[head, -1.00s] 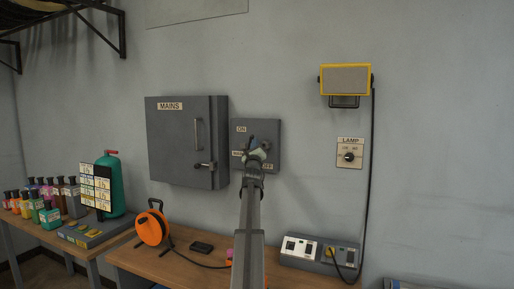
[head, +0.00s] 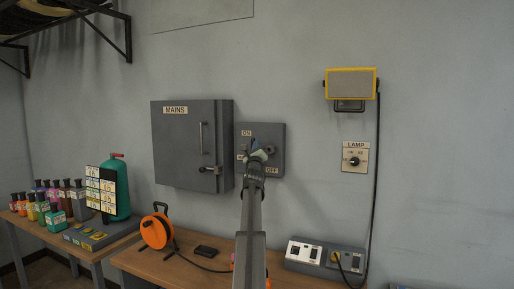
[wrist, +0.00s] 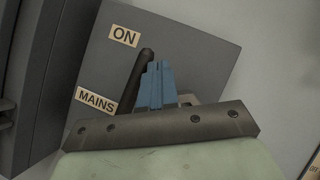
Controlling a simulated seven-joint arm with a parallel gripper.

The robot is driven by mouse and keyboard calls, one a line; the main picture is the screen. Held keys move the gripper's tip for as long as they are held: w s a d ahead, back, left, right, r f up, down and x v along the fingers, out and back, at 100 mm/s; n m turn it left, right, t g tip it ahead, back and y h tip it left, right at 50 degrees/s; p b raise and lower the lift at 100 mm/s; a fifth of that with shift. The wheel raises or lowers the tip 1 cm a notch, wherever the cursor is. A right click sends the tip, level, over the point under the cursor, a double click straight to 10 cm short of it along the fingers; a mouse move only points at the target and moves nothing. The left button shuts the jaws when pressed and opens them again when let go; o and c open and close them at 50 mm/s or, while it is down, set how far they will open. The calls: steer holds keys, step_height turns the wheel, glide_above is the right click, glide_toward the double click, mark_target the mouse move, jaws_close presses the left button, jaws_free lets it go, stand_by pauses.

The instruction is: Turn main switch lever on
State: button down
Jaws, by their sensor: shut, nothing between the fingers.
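The main switch is a grey box (head: 279,133) on the wall with ON, OFF and partly covered MAINS labels. In the wrist view its face (wrist: 195,50) fills the middle. A dark lever (wrist: 140,72) stands just left of my fingers, roughly parallel to the box's sides, its tip near the ON label (wrist: 125,36). Its lower end is hidden behind my gripper. My gripper (wrist: 158,68) has blue fingers pressed together, empty, beside the lever; I cannot tell whether they touch. In the head view my gripper (head: 257,145) is in front of the box and covers much of its middle.
A MAINS cabinet (head: 180,150) with a handle is close on the left. A lamp switch (head: 355,157), yellow lamp (head: 350,84) and hanging cable are on the right. Below are an orange cable reel (head: 155,232) and a socket box (head: 325,257) on the bench.

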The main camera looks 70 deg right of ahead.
steer(key=s+a, duration=0.9)
steer(key=shift+s+f, duration=0.2)
steer(key=shift+s, duration=0.05)
steer(key=shift+w, duration=0.1)
